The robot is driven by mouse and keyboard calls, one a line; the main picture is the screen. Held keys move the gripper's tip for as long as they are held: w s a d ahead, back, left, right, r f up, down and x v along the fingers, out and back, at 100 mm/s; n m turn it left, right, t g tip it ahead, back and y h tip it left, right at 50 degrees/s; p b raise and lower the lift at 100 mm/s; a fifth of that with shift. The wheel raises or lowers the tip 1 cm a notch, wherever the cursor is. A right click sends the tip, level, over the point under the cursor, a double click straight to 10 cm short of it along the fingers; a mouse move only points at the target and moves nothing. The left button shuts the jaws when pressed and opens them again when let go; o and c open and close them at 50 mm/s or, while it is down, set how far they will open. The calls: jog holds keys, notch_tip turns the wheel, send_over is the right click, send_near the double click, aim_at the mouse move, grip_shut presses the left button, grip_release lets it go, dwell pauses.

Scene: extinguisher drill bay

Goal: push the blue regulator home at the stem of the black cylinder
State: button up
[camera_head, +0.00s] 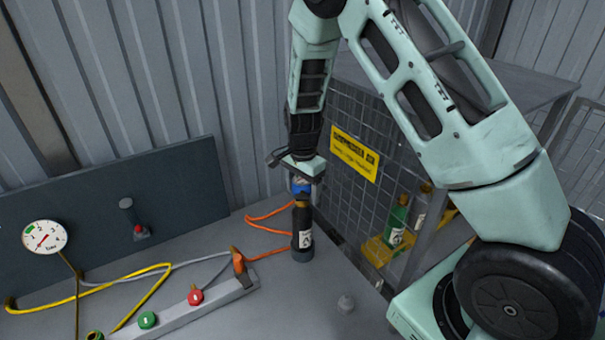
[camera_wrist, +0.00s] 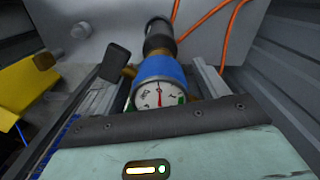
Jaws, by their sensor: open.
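The black cylinder (camera_head: 303,226) stands upright at the back right of the grey bench, in a dark round base. The blue regulator (camera_head: 300,186) is at its top, directly under my gripper (camera_head: 298,177). In the wrist view the blue regulator (camera_wrist: 163,69) lies between the two fingers of my open gripper (camera_wrist: 159,66), with visible gaps at the sides. Its white dial with a red needle faces the camera. The black cylinder (camera_wrist: 158,36) shows beyond it, with a brass-coloured part beside the blue body. The stem joint is mostly hidden, so I cannot tell how far the regulator is seated.
An orange hose (camera_head: 268,217) lies behind the cylinder. A wire-mesh panel with a yellow sign (camera_head: 354,153) is close on the right. A yellow rack holds a green bottle (camera_head: 397,222). A bar with red and green buttons (camera_head: 195,297) and a wall gauge (camera_head: 44,237) are left.

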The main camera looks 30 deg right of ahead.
notch_tip(320, 180, up, 17)
jog(key=b, duration=0.4)
